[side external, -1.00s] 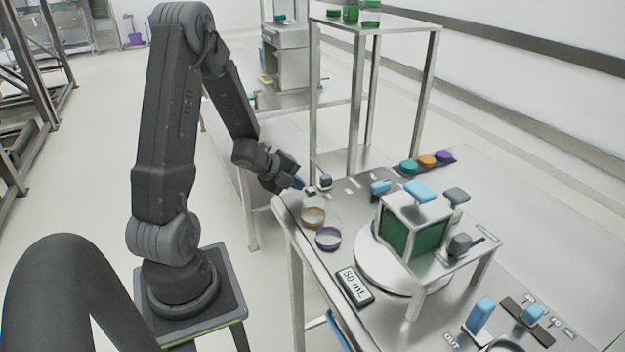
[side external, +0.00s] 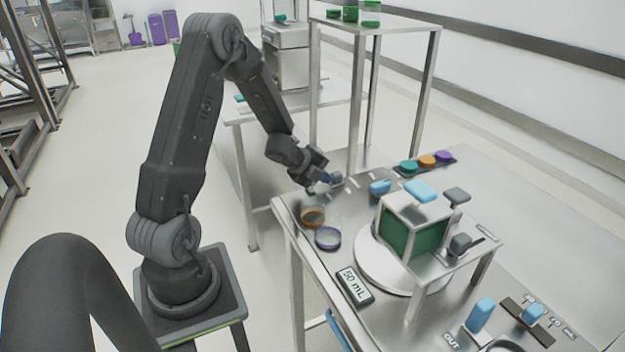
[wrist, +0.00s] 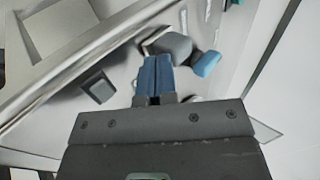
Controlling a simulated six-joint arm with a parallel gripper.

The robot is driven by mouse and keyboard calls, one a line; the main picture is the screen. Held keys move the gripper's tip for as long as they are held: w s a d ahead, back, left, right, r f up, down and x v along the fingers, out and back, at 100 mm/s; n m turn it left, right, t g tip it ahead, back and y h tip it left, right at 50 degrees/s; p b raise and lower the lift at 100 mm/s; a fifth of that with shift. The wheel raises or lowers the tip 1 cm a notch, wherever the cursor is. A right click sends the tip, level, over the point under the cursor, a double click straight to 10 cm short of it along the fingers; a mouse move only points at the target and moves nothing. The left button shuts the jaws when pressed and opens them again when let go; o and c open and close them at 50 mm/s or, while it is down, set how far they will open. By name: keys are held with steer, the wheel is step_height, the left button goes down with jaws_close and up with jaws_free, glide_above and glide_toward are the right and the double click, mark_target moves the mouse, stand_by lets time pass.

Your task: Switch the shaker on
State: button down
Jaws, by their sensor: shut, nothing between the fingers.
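My gripper (side external: 326,181) is low over the far-left part of the steel bench, with its blue fingers shut and empty. In the wrist view, the shut blue fingers (wrist: 155,76) reach a grey block-shaped knob (wrist: 172,47); I cannot tell whether they touch it. That knob (side external: 337,178) shows just right of the fingertips in the side view. A blue block (side external: 380,187) is to its right, also in the wrist view (wrist: 206,64). No part is clearly labelled as the shaker.
Orange-rimmed (side external: 312,217) and purple-rimmed (side external: 328,239) dishes lie near the front-left edge, beside a "50 mL" display (side external: 354,284). Teal, orange and purple buttons (side external: 427,161) sit at the back. A raised metal shelf (side external: 395,18) stands behind. The right rear bench is clear.

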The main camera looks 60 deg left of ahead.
steer(key=shift+w, duration=0.85)
steer(key=s, duration=0.4)
steer(key=shift+s+r, duration=0.15)
steer(key=shift+s, duration=0.2)
steer(key=v, duration=0.9)
steer(key=shift+s+r, duration=0.15)
steer(key=shift+r, duration=0.1)
